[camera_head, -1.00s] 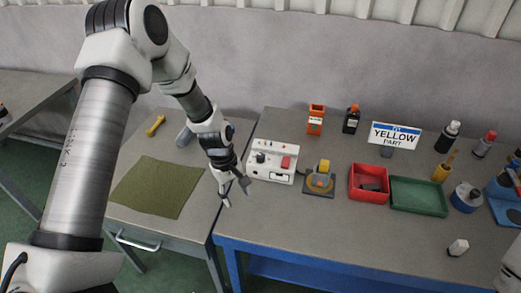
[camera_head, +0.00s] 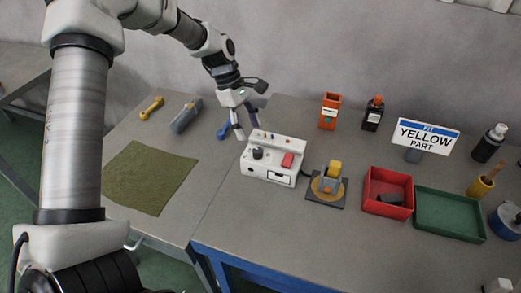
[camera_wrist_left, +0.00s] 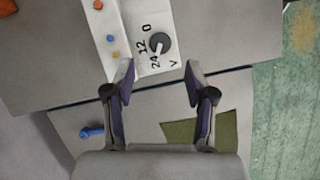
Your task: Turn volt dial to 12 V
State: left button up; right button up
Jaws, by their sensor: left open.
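The white power supply box (camera_head: 273,160) stands on the right-hand table, with the dark volt dial (camera_head: 258,153) on its left part. In the left wrist view the dial (camera_wrist_left: 160,43) has 0, 12, 24 and V printed around it. Its pale pointer mark seems to face the 24, though it is small. My left gripper (camera_head: 247,126) is open and empty, fingers down, above the box's back left corner. In the wrist view its two fingers (camera_wrist_left: 159,80) spread on either side below the dial, not around it. My right gripper is out of view.
A red rocker switch (camera_head: 288,159) sits beside the dial. A green mat (camera_head: 148,178) lies on the left table. The table front is clear.

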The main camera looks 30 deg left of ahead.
aim_at(257, 149)
pick_arm(q)
jog(key=x, duration=0.6)
jog(key=shift+s+d+f+p, duration=0.15)
jog(key=shift+d+f+p, duration=0.1)
jog(key=shift+f+p, duration=0.1)
jog(key=shift+f, duration=0.3)
grip_shut()
